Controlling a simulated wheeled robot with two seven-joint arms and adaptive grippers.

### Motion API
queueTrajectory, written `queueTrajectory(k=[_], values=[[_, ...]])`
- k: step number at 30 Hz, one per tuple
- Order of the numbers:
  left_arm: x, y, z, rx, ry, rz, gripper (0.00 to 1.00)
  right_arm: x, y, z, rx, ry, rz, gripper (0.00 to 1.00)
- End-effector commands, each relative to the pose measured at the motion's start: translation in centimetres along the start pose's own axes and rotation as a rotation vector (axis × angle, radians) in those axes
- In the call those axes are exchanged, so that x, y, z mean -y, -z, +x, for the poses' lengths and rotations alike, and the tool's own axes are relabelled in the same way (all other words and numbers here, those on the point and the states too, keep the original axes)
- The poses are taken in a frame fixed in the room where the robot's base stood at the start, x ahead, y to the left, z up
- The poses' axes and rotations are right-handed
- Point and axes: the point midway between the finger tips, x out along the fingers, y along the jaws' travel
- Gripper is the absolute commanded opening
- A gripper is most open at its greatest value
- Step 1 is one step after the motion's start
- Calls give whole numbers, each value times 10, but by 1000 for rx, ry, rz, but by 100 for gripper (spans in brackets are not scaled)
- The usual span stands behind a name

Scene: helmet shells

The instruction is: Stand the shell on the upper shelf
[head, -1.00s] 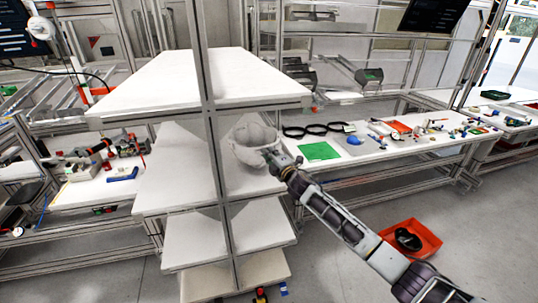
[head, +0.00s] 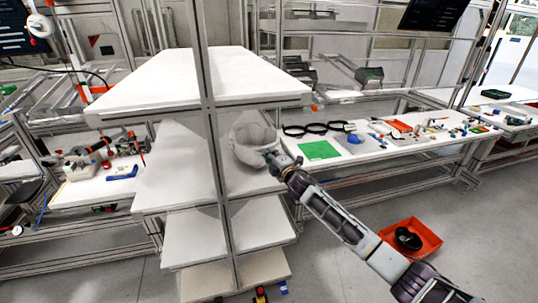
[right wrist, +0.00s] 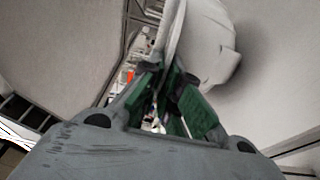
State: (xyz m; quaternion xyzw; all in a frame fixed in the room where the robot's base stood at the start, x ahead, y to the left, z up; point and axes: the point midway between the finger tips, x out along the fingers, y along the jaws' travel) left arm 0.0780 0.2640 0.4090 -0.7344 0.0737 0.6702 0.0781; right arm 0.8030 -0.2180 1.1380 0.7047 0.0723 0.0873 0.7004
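The white helmet shell (head: 253,146) is inside the shelf rack, under the top board (head: 205,80) and over the board below it (head: 255,182), right of the front post. Its open side is tilted up. I cannot tell whether it touches the board. My right gripper (head: 271,156) is at the shell's near right edge. In the right wrist view, the green-padded fingers (right wrist: 168,84) are closed on the rim of the shell (right wrist: 207,48). My left gripper is not in view.
The rack's front post (head: 213,150) stands just left of the shell. Lower boards (head: 262,222) lie beneath. A workbench with a green mat (head: 319,150) and small parts is to the right. An orange bin (head: 424,247) with a dark item sits on the floor.

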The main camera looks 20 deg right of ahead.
Motion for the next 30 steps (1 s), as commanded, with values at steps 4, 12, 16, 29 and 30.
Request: queueTrajectory(k=[4, 12, 16, 29, 30], values=[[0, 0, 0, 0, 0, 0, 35, -1, 0, 0, -1, -3, 0, 19], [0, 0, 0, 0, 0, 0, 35, 0, 0, 0, 0, -1, 0, 30], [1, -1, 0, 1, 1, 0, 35, 2, 0, 0, 1, 2, 0, 30], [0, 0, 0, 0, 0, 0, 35, 1, 0, -17, -1, 1, 0, 30], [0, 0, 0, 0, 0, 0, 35, 2, 0, -20, -1, 1, 0, 30]])
